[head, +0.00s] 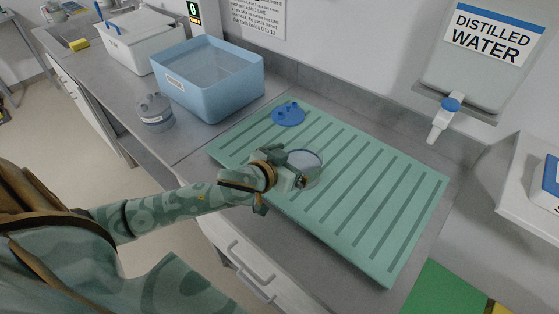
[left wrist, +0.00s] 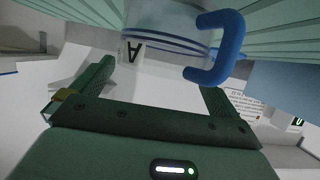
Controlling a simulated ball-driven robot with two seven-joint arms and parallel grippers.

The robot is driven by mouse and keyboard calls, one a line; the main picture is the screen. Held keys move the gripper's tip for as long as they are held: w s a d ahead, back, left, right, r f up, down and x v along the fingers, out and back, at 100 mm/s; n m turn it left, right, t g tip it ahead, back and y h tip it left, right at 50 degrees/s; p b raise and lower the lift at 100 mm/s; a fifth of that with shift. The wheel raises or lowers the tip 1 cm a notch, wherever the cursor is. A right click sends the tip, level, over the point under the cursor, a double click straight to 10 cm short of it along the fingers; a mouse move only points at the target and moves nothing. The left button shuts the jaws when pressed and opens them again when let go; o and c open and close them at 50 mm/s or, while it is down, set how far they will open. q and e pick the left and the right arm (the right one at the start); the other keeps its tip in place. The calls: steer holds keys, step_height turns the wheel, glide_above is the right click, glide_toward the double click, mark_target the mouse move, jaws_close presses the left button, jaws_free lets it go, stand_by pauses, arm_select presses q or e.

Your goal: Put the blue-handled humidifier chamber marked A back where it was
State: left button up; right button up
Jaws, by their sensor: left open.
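The humidifier chamber marked A is a clear round pot (head: 305,162) standing on the green ribbed drain mat (head: 385,255) in the head view. My left gripper (head: 297,181) is at its near side and hides part of it. In the left wrist view the chamber (left wrist: 165,22) shows close beyond the fingers, with its letter A label and blue hooked handle (left wrist: 228,48). The left gripper (left wrist: 155,82) is open with nothing between its fingers. I cannot tell whether a fingertip touches the chamber. A blue lid-like part (head: 288,114) lies on the mat behind the chamber. My right gripper is not in view.
A blue water-filled tub (head: 208,92) stands at the mat's back left, with a grey lidded pot (head: 155,112) beside it. A white bin (head: 128,45) is further left. A distilled water tank (head: 475,65) with a tap hangs at right. The mat's right half is clear.

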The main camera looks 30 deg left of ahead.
arm_select(q)
steer(key=p+v, duration=0.1)
steer(key=v, duration=0.8)
